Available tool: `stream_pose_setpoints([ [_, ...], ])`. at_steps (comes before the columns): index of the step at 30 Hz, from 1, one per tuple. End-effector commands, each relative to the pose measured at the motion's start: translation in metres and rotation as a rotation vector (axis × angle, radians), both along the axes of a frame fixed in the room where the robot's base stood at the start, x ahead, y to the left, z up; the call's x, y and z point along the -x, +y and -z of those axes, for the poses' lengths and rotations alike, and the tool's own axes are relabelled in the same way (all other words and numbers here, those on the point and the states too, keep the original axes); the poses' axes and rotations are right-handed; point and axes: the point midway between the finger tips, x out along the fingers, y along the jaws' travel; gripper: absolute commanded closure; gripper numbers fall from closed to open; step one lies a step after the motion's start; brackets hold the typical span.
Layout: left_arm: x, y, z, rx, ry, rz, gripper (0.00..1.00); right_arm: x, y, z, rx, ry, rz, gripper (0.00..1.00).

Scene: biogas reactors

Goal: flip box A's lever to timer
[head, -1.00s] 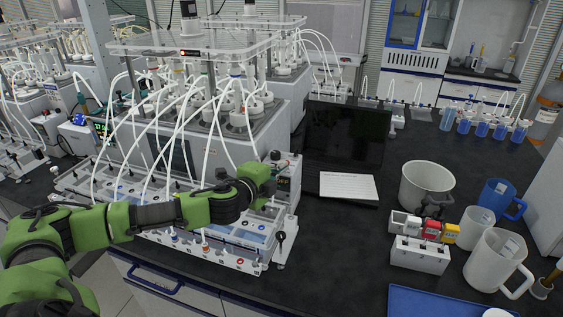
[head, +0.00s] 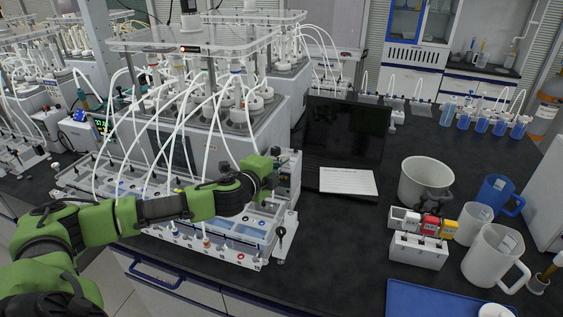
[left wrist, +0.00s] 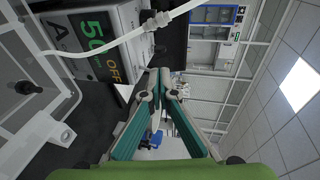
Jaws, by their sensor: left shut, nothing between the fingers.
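Box A (left wrist: 98,40) shows at the upper left of the left wrist view, turned sideways, with a letter A, a green number display and an orange OFF sign. In the head view box A (head: 289,176) stands at the right end of the near reactor, partly hidden behind my left gripper (head: 270,176). In the left wrist view the left gripper's fingers (left wrist: 160,84) meet at their tips, shut and empty, close beside the box. A small pale part sits at the box's end; I cannot tell whether it is the lever. My right gripper is out of view.
A white tube (left wrist: 130,38) crosses in front of the box in the left wrist view. The reactor's white tray (head: 205,240) lies under my arm. A dark laptop (head: 345,130), a paper sheet (head: 347,182) and a pot (head: 426,180) stand to the right. The bench between is clear.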

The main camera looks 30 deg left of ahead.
Motion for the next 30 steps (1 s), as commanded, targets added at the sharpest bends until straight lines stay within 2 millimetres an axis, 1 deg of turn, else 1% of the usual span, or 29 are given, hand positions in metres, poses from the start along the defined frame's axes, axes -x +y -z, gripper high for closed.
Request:
stream_pose_setpoints([
  [14, -0.006, 0.001, -0.007, 0.001, 0.000, 0.001, 1.00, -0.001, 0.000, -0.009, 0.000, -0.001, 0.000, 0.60],
  [24, -0.020, 0.004, -0.017, 0.003, 0.000, 0.000, 1.00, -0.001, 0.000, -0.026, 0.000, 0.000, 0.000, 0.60],
  [30, -0.030, 0.007, -0.019, 0.003, 0.000, -0.001, 1.00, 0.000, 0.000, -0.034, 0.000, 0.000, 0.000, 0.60],
])
